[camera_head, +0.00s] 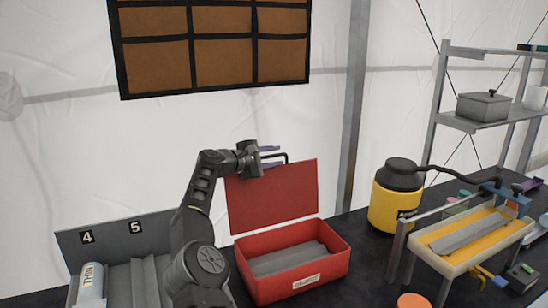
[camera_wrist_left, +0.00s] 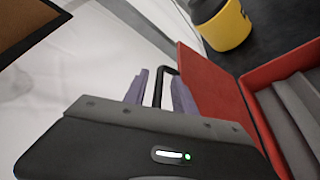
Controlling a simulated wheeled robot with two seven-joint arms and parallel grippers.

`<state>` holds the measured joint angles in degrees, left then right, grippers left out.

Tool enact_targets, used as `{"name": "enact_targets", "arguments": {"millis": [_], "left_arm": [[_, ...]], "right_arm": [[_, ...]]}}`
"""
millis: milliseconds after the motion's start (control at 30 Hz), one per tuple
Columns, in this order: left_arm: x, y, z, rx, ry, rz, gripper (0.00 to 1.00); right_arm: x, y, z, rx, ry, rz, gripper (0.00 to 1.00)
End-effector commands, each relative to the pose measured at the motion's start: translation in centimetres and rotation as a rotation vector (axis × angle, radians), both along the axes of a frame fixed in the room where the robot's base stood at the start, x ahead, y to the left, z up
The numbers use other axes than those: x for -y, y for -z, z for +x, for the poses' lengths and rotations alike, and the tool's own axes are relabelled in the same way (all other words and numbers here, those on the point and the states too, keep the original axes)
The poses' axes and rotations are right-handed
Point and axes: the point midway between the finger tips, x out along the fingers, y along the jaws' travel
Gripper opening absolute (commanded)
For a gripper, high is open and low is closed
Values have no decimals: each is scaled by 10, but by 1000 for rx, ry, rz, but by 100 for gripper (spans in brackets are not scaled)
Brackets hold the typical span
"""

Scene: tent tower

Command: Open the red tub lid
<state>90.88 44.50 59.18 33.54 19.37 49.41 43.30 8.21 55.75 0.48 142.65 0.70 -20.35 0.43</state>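The red tub (camera_head: 292,272) stands on the dark table with its red lid (camera_head: 272,196) raised upright at the back edge. Its inside shows a grey ridged insert and a small label is on the front wall. My left gripper (camera_head: 270,156) is at the lid's top edge, beside the black lid handle (camera_head: 284,155). In the left wrist view the purple fingers (camera_wrist_left: 158,88) stand apart on either side of the black handle (camera_wrist_left: 160,84), with gaps visible. The lid (camera_wrist_left: 212,96) and tub (camera_wrist_left: 262,100) also show there. My right gripper is in neither view.
A yellow and black canister (camera_head: 394,196) stands right of the tub. Further right are a tray on a stand (camera_head: 470,240) and a metal shelf with a grey pot (camera_head: 483,106). Numbered grey bays (camera_head: 110,240) with a cylinder lie left.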

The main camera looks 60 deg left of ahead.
Motion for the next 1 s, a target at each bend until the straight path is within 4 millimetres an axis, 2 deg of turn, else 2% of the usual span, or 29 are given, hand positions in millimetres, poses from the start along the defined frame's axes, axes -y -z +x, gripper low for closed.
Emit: {"name": "enact_targets", "arguments": {"millis": [267,600,733,1000], "left_arm": [[1,1,-7,-2,-2,2,32],[14,-4,-54,-4,-4,3,32],[18,-10,-69,-2,-3,2,32],[21,-15,-74,0,1,0,32]], "right_arm": [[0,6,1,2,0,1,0],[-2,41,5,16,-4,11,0],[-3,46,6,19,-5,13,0],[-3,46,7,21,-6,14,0]]}}
